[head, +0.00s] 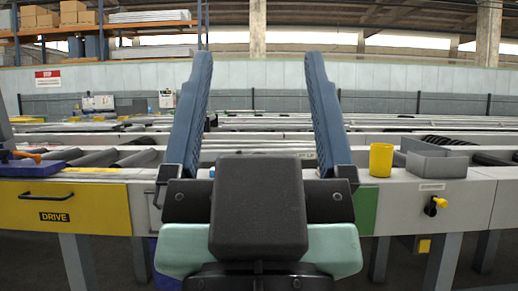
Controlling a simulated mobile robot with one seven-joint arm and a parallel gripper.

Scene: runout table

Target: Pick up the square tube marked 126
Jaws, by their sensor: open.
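My gripper (258,60) is large in the middle of the head view. Its two long blue fingers point up and stand wide apart, with nothing between them. Behind it is the runout table (398,203), with a pale front rail and rollers. Several long, thin light pieces (85,126) lie across the table behind the fingers. They are too small and edge-on to tell whether they are square tubes. No marking 126 is readable, so I cannot tell which is the tube. My gripper's body hides the middle of the front rail.
A yellow cup (381,160) and a grey open bin (437,163) stand on the rail at right. An orange-handled tool (27,156) lies at the far left. A yellow DRIVE panel (65,208) is below it. A wall and a loaded rack (100,30) are behind.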

